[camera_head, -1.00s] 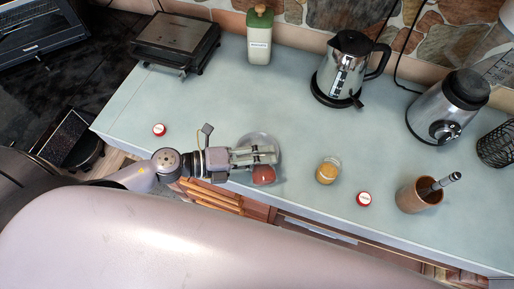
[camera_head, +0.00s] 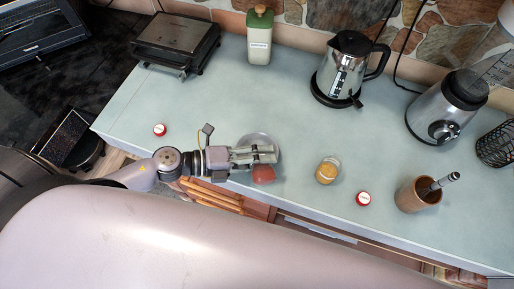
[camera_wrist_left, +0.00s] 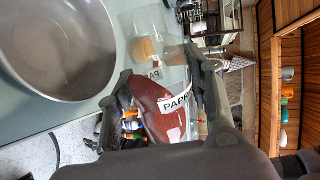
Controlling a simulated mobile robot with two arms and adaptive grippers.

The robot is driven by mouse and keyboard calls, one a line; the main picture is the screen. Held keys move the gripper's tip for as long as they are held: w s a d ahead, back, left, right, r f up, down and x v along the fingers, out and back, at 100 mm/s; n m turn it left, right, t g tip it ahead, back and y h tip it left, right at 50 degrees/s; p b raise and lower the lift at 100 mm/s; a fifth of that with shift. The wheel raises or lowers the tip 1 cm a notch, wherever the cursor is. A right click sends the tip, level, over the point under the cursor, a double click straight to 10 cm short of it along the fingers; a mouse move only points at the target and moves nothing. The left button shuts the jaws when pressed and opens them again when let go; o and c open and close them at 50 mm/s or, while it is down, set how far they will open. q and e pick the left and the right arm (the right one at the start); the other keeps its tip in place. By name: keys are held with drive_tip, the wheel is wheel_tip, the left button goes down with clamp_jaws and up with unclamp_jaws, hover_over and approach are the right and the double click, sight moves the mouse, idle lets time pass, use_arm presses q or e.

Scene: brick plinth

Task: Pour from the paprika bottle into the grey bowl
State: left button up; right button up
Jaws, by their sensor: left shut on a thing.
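My left gripper (camera_head: 266,156) is shut on the paprika bottle (camera_head: 263,175) near the front edge of the counter. In the left wrist view the bottle (camera_wrist_left: 165,112) is clear, holds red-brown powder, has a white label reading "PAPR", and lies tilted between the fingers (camera_wrist_left: 165,95). The grey bowl (camera_head: 258,138) is mostly hidden behind the gripper in the head view. In the left wrist view the empty-looking bowl (camera_wrist_left: 65,45) is large, just beside the bottle. I cannot see powder leaving the bottle. My right gripper is not in view.
A brown cup (camera_head: 418,195), kettle (camera_head: 343,70) and blender (camera_head: 447,108) are farther right. The middle of the counter is clear.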

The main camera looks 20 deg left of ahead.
use_arm(q)
drive_tip(key=shift+w+f+n+p, duration=0.15)
drive_tip(key=shift+f+n+p, duration=0.1)
drive_tip(key=shift+n+p, duration=0.25)
idle(1.8)
drive_tip(key=shift+w+a+r+n+g+h+p, duration=0.2)
drive_tip(key=shift+r+n+g+h+p, duration=0.25)
drive_tip(key=shift+n+p, duration=0.4)
idle(1.7)
drive_tip(key=shift+w+a+f+n+g, duration=0.1)
drive_tip(key=shift+w+f+n+g, duration=0.2)
drive_tip(key=shift+n, duration=0.35)
idle(1.8)
idle(0.7)
